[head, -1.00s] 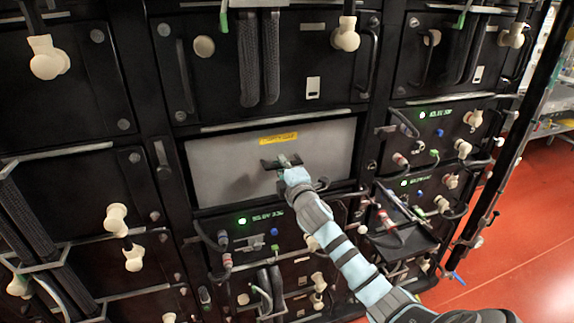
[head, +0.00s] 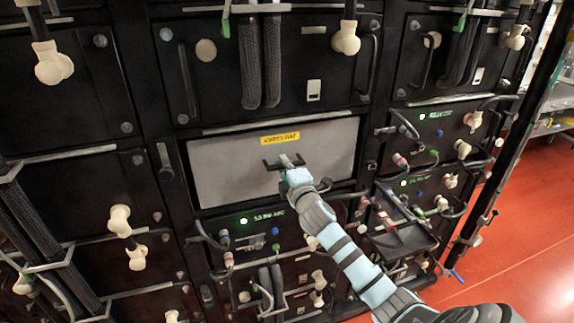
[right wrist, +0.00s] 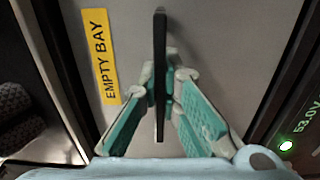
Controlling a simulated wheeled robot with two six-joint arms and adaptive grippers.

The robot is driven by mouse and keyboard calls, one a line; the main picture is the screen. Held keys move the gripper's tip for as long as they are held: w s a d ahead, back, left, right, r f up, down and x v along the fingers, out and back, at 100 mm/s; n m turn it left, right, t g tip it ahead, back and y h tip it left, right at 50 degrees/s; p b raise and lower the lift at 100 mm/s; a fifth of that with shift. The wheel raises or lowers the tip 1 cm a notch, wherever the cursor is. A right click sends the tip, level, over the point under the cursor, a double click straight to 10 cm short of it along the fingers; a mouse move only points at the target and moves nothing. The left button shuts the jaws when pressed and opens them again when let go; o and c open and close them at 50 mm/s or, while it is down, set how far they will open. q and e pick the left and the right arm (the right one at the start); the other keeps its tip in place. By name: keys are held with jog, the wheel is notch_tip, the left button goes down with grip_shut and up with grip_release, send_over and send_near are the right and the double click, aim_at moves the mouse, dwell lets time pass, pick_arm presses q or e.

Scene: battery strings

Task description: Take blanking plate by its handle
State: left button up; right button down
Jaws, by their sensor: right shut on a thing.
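The blanking plate (head: 228,178) is a flat grey panel in the rack's middle column, with a yellow "EMPTY BAY" label (head: 280,139). It also shows in the right wrist view (right wrist: 215,40). Its dark bar handle (head: 274,165) stands out from the middle of the plate. In the right wrist view the handle (right wrist: 160,60) runs up the picture between the teal finger pads. My right gripper (head: 288,168) is at the handle and shut on it. The plate sits in its bay opening. My left gripper is not in view.
Black battery modules with cream connectors (head: 120,220) surround the bay. A module with a green light (head: 243,221) and cables sits just below. A small dark tray (head: 405,238) with tools stands out at the right. Red floor (head: 530,220) is open further right.

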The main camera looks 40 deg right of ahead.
jog(key=p+v, duration=0.2)
jog(key=v, duration=1.1)
jog(key=shift+p, duration=0.35)
dwell(0.4)
jog(key=shift+r, duration=0.15)
